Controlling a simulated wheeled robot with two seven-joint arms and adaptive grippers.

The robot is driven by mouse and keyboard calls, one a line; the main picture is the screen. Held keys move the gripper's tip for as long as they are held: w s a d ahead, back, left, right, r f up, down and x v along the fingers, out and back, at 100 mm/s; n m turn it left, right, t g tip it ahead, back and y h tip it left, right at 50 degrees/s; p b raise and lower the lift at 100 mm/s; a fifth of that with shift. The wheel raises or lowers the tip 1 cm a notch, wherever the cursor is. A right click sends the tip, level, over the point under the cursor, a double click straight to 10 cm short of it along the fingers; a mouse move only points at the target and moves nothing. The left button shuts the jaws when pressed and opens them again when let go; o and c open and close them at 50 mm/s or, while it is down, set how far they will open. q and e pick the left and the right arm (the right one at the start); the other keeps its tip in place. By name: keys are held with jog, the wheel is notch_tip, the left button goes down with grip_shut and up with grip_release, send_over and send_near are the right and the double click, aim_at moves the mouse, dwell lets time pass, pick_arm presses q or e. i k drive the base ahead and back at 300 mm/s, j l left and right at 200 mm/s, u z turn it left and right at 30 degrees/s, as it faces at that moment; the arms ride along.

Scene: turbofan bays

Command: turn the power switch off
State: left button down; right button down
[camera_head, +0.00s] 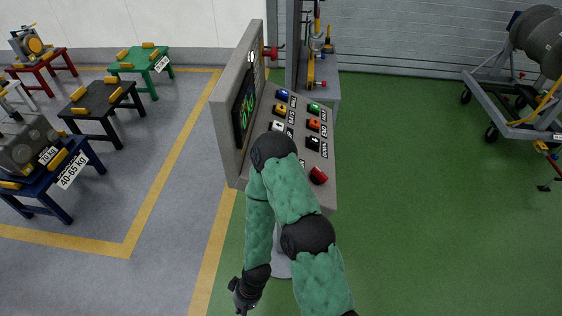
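A grey control console (238,92) stands in front of me with a dark screen (242,110) showing green marks. A red knob-like control (318,175) sits at the panel's near right corner. Another red knob (270,52) sticks out near the console's far end. I cannot tell which is the power switch or its position. My green-sleeved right arm covers the panel's near left part. My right gripper (243,297) hangs low at the bottom, apart from the panel; its fingers are unclear. My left gripper is out of view.
Coloured tables, including a blue one (72,160) with a grey weight, stand at the left. A wheeled grey stand (490,95) holds a large cylinder at the upper right. The green floor (440,220) right of the console is clear.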

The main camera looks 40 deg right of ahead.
aim_at(317, 177)
jog(key=i+z, duration=0.3)
jog(key=z, duration=1.65)
jog(key=u, duration=0.15)
